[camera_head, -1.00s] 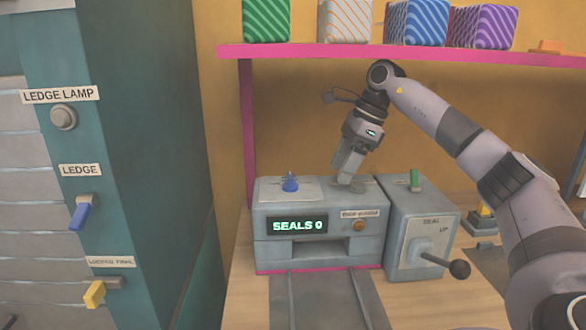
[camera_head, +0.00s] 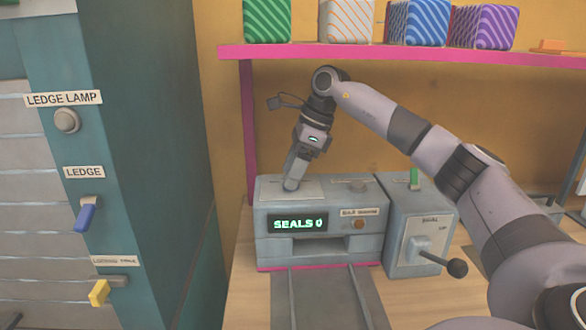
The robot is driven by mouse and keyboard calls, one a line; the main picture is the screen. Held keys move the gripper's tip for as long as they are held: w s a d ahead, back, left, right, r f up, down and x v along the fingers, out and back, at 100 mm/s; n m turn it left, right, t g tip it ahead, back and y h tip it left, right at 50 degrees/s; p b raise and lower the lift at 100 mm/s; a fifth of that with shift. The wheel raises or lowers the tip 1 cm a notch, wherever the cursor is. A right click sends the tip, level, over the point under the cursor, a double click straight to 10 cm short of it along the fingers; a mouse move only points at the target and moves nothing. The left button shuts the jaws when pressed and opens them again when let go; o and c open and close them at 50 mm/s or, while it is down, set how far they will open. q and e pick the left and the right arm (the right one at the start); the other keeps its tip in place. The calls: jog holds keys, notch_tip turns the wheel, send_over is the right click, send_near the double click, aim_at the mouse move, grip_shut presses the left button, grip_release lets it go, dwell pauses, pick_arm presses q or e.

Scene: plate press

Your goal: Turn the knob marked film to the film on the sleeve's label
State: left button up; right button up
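A grey press machine (camera_head: 275,250) with a lit "SEALS 0" display (camera_head: 299,224) stands on the table. A blue knob (camera_head: 290,185) on its top left is almost wholly hidden by my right gripper (camera_head: 291,183), which points down onto it. I cannot tell whether the fingers are open or closed around it. A second, grey knob (camera_head: 357,185) shows on the top right. The film markings are too small to read. No sleeve or sleeve label can be made out. My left gripper is not in view.
A seal box with a black-knobbed lever (camera_head: 457,267) and a green top switch (camera_head: 414,178) stands right of the press. A pink shelf (camera_head: 400,54) with striped boxes runs above my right arm. A teal cabinet (camera_head: 150,150) with "LEDGE" switches stands left.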

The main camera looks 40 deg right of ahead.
jog(key=c, duration=1)
jog(key=shift+m, duration=0.4)
jog(key=m+t+h+p, duration=0.1)
jog(key=m, duration=0.2)
jog(key=shift+s+r+m+p, duration=0.1)
jog(key=shift+m+p, duration=0.2)
jog(key=shift+p, duration=0.05)
jog(key=m+h, duration=0.1)
jog(key=m, duration=0.1)
jog(key=m+h+p, duration=0.1)
jog(key=m, duration=0.2)
jog(key=shift+a+m+t, duration=0.15)
jog(key=shift+m+t, duration=0.15)
jog(key=shift+t, duration=0.1)
jog(key=o, duration=1.1)
jog(key=shift+c, duration=0.2)
